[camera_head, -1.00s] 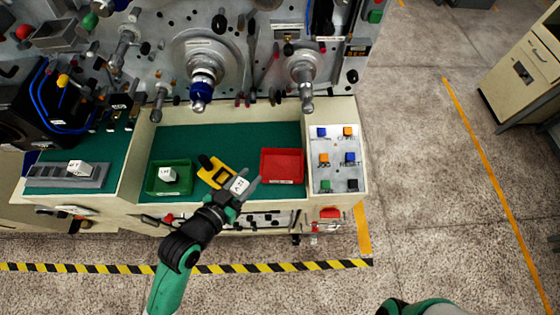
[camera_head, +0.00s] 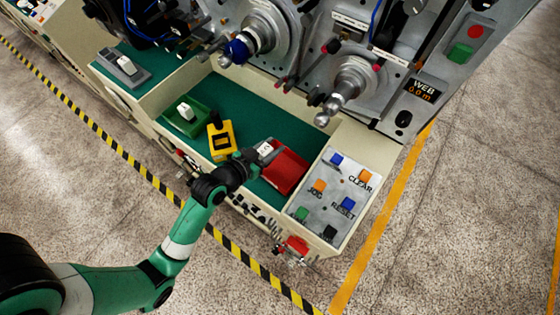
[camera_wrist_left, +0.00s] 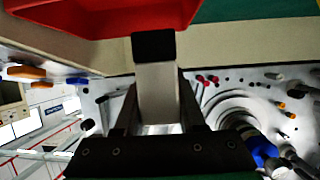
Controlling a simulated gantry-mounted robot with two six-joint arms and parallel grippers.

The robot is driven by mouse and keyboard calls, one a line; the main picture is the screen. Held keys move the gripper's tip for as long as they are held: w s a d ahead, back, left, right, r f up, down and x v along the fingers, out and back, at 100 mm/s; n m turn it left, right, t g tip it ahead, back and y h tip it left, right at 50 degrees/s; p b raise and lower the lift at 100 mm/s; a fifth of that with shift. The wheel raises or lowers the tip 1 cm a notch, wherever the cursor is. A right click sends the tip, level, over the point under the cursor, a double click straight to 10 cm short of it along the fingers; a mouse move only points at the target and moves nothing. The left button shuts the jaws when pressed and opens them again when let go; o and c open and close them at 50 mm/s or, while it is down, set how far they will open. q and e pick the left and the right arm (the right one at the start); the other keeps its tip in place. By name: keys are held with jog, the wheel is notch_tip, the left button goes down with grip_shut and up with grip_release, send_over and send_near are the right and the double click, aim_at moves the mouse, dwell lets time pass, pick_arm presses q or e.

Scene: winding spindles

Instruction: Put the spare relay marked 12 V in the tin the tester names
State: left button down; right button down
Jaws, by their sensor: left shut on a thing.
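My left gripper (camera_head: 255,155) is shut on a small white relay (camera_head: 265,147), held at the left edge of the red tin (camera_head: 287,170). In the left wrist view the relay (camera_wrist_left: 157,92), with a black end, sits between the fingers, and the red tin (camera_wrist_left: 105,14) shows at the top. The yellow tester (camera_head: 221,139) lies left of the gripper; its reading is too small to make out. The green tin (camera_head: 176,124) at the left holds another white relay (camera_head: 185,111). The held relay's marking cannot be read. My right gripper is out of view.
A grey rack (camera_head: 134,75) with a white block (camera_head: 126,65) sits on the far left of the bench. A button panel (camera_head: 330,195) stands right of the red tin. Spindles (camera_head: 238,50) overhang the back. Green mat (camera_head: 240,95) is bare behind the tester.

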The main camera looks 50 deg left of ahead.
pick_arm(q)
notch_tip(320, 180, down, 7)
jog(key=shift+d+r+b, duration=0.1)
jog(key=shift+r+b, duration=0.1)
jog(key=shift+b, duration=0.7)
jog(key=shift+f, duration=0.1)
jog(key=c, duration=0.8)
grip_release()
jog(key=shift+o, duration=0.2)
jog(key=shift+r, duration=0.25)
jog(key=p+v, duration=0.1)
jog(key=v, duration=1.1)
jog(key=shift+f+p, duration=0.1)
jog(key=shift+p, duration=0.2)
